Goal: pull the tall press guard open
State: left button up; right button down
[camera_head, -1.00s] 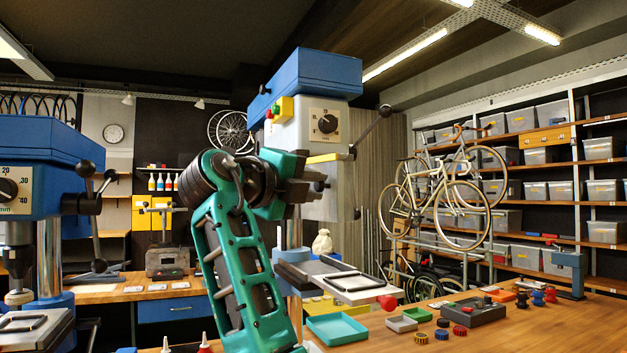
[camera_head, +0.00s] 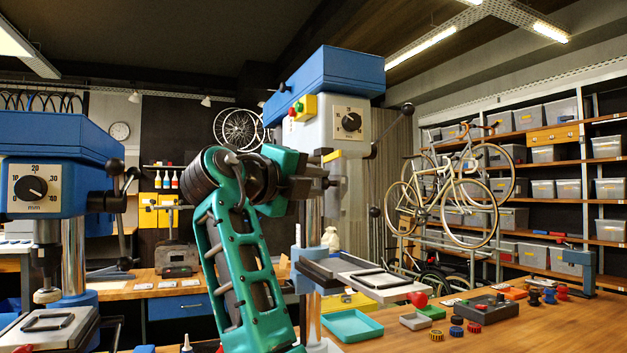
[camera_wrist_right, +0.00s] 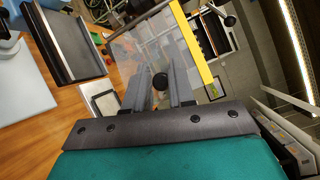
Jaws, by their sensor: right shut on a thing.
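The tall press (camera_head: 325,72) stands in the middle of the head view, with a blue head, a dial and a grey column. Its guard is a clear panel with a yellow top edge (camera_head: 332,156). In the right wrist view the guard's yellow edge (camera_wrist_right: 203,52) runs slanting past the fingers. My right gripper (camera_head: 320,183) is at the guard, shut on its black knob (camera_wrist_right: 160,81), which shows between the two grey fingers (camera_wrist_right: 156,76). My gripper and forearm partly hide the guard and press column in the head view. My left gripper is not in view.
The press table (camera_head: 372,279) juts out below the guard. A teal tray (camera_head: 352,326), grey bins and several small coloured parts lie on the wooden bench (camera_head: 500,330). A second blue press (camera_head: 50,150) stands at the left. Bicycles and shelves are behind.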

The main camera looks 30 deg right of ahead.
jog(key=shift+w+a+f, duration=0.1)
jog(key=shift+w+f, duration=0.05)
jog(key=shift+w, duration=0.05)
jog(key=c, duration=1.3)
grip_release()
jog(key=shift+o, duration=1.3)
jog(key=shift+w+f, duration=0.15)
jog(key=shift+w, duration=0.2)
jog(key=shift+o, duration=0.3)
jog(key=shift+s, duration=0.2)
jog(key=b+v, duration=0.1)
jog(key=v, duration=1.1)
jog(key=shift+s+a+b, duration=0.3)
